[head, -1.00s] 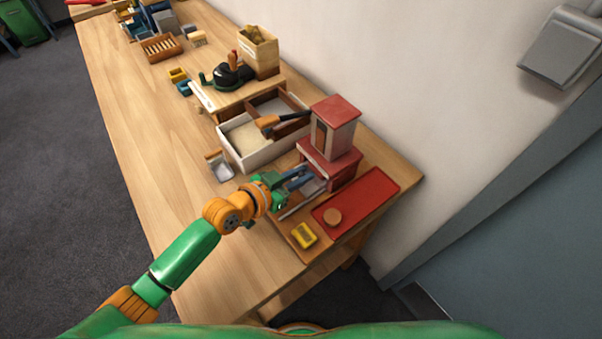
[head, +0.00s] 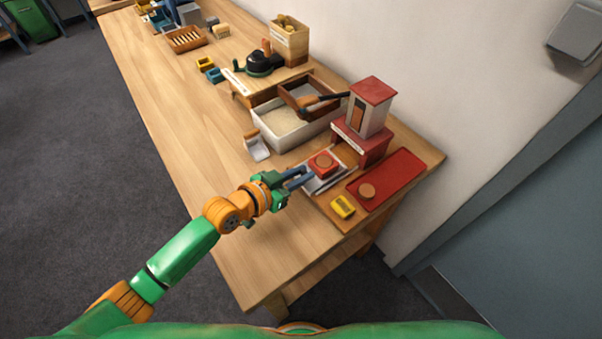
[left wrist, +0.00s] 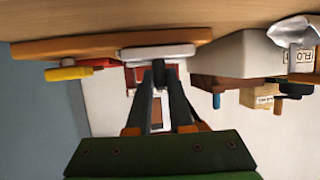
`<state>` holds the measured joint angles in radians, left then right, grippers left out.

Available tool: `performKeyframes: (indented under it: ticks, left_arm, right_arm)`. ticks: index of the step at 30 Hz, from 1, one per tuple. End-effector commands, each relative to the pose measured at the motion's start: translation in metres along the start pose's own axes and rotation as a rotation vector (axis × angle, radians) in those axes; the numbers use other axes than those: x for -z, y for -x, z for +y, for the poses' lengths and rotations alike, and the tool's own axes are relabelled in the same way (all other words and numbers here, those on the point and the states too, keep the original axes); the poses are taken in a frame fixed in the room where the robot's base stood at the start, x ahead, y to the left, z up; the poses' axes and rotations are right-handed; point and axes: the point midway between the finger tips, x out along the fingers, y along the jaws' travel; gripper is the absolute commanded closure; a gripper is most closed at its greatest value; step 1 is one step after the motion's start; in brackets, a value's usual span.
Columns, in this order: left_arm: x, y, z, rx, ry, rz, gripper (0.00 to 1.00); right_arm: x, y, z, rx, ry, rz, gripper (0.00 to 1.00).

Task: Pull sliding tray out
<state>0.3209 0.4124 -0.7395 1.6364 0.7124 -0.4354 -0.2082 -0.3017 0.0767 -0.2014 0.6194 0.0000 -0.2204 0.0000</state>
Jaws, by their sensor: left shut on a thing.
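The pale sliding tray (head: 325,183) lies out in front of the red and white tower (head: 368,112) at the right end of the table. A red block with a round tan top (head: 322,164) sits on the tray. My left gripper (head: 308,178) is at the tray's near-left edge, its fingers shut on the tray. In the left wrist view the closed fingers (left wrist: 160,70) meet the front of the tray (left wrist: 157,52). The exact grip point is partly hidden by the fingers. My right gripper is not in view.
A white scoop (head: 257,147) and a pale bin (head: 281,121) stand farther back.

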Motion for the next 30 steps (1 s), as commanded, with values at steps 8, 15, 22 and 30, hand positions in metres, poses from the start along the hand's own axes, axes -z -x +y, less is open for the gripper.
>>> performKeyframes:
  ticks: [8,15,22,30]
  left_arm:
    - [-0.001,0.000,0.001,-0.003,0.000,-0.003,0.51]
    - [-0.001,0.001,0.001,-0.002,0.000,-0.001,0.51]
    - [-0.002,0.044,0.000,-0.002,-0.002,-0.004,0.51]
    - [-0.001,0.071,0.000,-0.003,0.001,-0.002,0.51]
  right_arm:
    - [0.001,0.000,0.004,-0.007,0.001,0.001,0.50]
    - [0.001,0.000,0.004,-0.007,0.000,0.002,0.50]
    - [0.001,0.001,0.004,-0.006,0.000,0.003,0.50]
    - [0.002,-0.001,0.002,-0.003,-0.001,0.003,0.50]
